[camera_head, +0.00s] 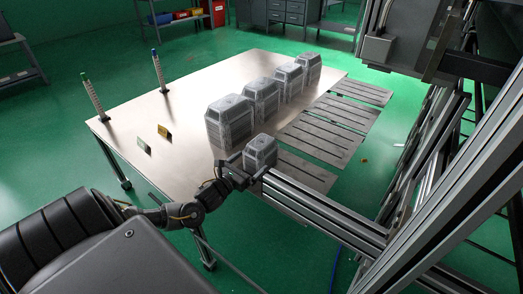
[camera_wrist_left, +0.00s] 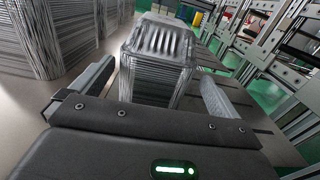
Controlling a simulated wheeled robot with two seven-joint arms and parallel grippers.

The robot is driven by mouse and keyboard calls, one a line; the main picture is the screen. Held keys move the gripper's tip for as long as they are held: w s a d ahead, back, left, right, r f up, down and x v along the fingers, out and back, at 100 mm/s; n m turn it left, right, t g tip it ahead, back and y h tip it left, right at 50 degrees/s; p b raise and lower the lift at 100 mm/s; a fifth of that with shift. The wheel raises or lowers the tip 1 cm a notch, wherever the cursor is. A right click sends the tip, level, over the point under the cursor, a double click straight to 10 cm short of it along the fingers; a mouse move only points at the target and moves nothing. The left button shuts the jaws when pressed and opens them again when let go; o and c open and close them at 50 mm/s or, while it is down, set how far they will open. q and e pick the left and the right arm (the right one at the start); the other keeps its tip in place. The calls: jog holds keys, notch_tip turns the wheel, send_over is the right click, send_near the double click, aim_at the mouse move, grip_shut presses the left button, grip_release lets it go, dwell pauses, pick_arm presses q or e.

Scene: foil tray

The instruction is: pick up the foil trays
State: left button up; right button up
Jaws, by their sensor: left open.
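Several stacks of silver foil trays stand in a row on the metal table (camera_head: 165,115). The nearest large stack (camera_head: 229,124) is at the front of the row, with more stacks (camera_head: 262,97) behind it. A smaller stack (camera_head: 261,151) sits apart at the table's front right edge. My left gripper (camera_head: 246,170) is at this smaller stack. In the left wrist view, the open fingers (camera_wrist_left: 158,92) are on either side of the smaller stack (camera_wrist_left: 158,75), with a gap visible at the right finger. Contact at the left finger is unclear. My right gripper is not in view.
Slotted metal plates (camera_head: 322,140) lie along the table's right side. A metal frame rail (camera_head: 325,208) runs close beside my left gripper. Two striped posts (camera_head: 93,97) and small brackets (camera_head: 164,132) stand on the table's left.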

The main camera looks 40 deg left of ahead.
pick_arm(q)
jog(key=w, duration=0.4)
jog(key=shift+w+a+b, duration=0.25)
jog(key=shift+w+b, duration=0.1)
jog(key=shift+w, duration=0.05)
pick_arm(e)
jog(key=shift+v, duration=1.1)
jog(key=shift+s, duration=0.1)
pick_arm(q)
jog(key=c, duration=0.9)
jog(key=shift+c, duration=0.2)
